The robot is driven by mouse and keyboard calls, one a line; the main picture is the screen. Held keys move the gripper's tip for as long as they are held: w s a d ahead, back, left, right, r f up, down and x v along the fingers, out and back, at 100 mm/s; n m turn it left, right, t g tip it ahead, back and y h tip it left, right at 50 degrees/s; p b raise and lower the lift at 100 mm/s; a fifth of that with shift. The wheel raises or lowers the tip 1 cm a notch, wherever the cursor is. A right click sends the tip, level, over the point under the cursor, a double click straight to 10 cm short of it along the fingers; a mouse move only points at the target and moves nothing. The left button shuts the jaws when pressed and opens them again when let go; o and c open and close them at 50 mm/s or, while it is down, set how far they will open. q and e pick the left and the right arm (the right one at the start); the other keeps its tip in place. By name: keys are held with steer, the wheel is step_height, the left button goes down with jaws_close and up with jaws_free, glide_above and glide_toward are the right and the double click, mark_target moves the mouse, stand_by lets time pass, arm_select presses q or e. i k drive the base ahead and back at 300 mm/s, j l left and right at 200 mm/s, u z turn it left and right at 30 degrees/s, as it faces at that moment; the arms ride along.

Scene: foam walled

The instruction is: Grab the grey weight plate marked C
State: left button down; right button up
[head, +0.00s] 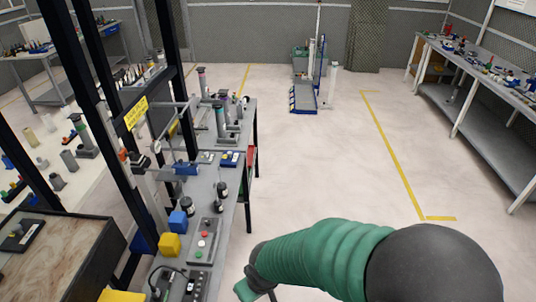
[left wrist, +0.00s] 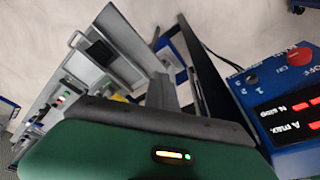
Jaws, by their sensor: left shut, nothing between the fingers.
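I cannot make out a grey weight plate marked C in either view. Dark cylindrical pieces (head: 222,189) stand on the grey bench (head: 232,215) in the head view, too small to read any marking. My right arm comes in from the lower right of the head view; its gripper (head: 256,288) is partly cut off by the bottom edge, and its jaws cannot be judged. My left gripper is outside the head view. In the left wrist view its green housing fills the bottom, and the gripper (left wrist: 168,92) is shut and empty.
A blue box with red digits (left wrist: 290,95) is close at the right of the left wrist view. Black posts (head: 100,110) stand left of the bench. A yellow block (head: 169,245) and a button box (head: 203,241) lie on it. The floor (head: 320,160) to the right is clear.

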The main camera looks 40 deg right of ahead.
mark_target(207, 157)
steer(key=z, duration=0.7)
steer(key=i+l, duration=0.4)
steer(key=i, duration=0.2)
steer(key=i+l, duration=0.4)
steer(key=i, duration=0.15)
steer(key=i+l, duration=0.45)
steer(key=i, duration=0.15)
steer(key=i+l, duration=0.4)
steer(key=i, duration=0.15)
steer(key=i+l+u, duration=0.15)
steer(key=u, duration=0.3)
steer(key=i+l+u, duration=0.2)
steer(key=u, duration=0.2)
steer(key=i+l+u, duration=0.1)
steer(key=l+u, duration=0.15)
steer(key=u, duration=0.2)
steer(key=i+l+u, duration=0.1)
steer(key=l+u, duration=0.2)
steer(key=u, duration=0.15)
steer(key=i, duration=0.35)
